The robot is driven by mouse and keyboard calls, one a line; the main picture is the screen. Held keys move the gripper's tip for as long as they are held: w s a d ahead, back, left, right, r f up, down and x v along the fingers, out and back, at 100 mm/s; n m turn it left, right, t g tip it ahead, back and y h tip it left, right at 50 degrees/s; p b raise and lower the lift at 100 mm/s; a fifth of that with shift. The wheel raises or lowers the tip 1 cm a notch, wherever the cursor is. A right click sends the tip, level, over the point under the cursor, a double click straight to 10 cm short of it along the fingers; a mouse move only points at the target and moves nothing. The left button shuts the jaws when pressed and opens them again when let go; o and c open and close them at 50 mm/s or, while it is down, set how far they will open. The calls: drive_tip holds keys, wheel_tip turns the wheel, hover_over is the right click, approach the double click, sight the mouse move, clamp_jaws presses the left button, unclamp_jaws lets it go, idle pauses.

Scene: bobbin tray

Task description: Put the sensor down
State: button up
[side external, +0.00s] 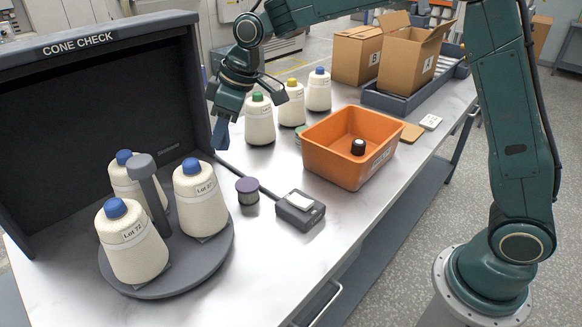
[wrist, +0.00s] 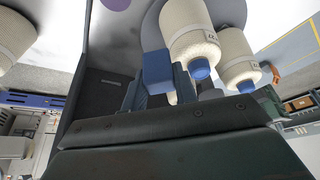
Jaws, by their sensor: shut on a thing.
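The sensor appears to be a small blue block (side external: 221,135), hanging below my gripper (side external: 222,116) in the side view. In the wrist view the same blue block (wrist: 157,70) sits between the dark fingers of my gripper (wrist: 157,92). My gripper is shut on it and holds it in the air, above the bench. In the side view it appears between the turntable's cones and the cones further back. The block's upper end is hidden by the fingers.
A grey turntable (side external: 205,260) carries cones with blue caps and a grey post. A purple-topped jar (side external: 247,191) and a corded grey box (side external: 300,208) stand nearby. An orange bin (side external: 325,165) is to the right. The dark cone-check booth (side external: 90,95) is left. Bare bench lies in front.

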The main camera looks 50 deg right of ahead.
drive_tip(key=s+a+n+g+y, duration=0.1)
drive_tip(key=s+a+n+g, duration=0.1)
drive_tip(key=s+a+n, duration=0.45)
drive_tip(key=s+a+n+g, duration=0.1)
drive_tip(key=s+a+n, duration=0.2)
drive_tip(key=s+a, duration=0.65)
drive_tip(key=shift+y, duration=0.3)
drive_tip(key=d+f, duration=0.1)
drive_tip(key=f, duration=0.4)
drive_tip(key=s+f, duration=0.1)
drive_tip(key=f, duration=0.4)
drive_tip(key=s+d+f, duration=0.1)
drive_tip(key=f, duration=0.4)
drive_tip(key=shift+d+f, duration=0.3)
drive_tip(key=shift+f, duration=0.05)
drive_tip(key=shift+f, duration=0.1)
drive_tip(key=shift+f, duration=2.05)
drive_tip(key=shift+f, duration=0.15)
drive_tip(key=o, duration=1)
drive_tip(key=shift+c, duration=0.2)
drive_tip(key=shift+r, duration=0.2)
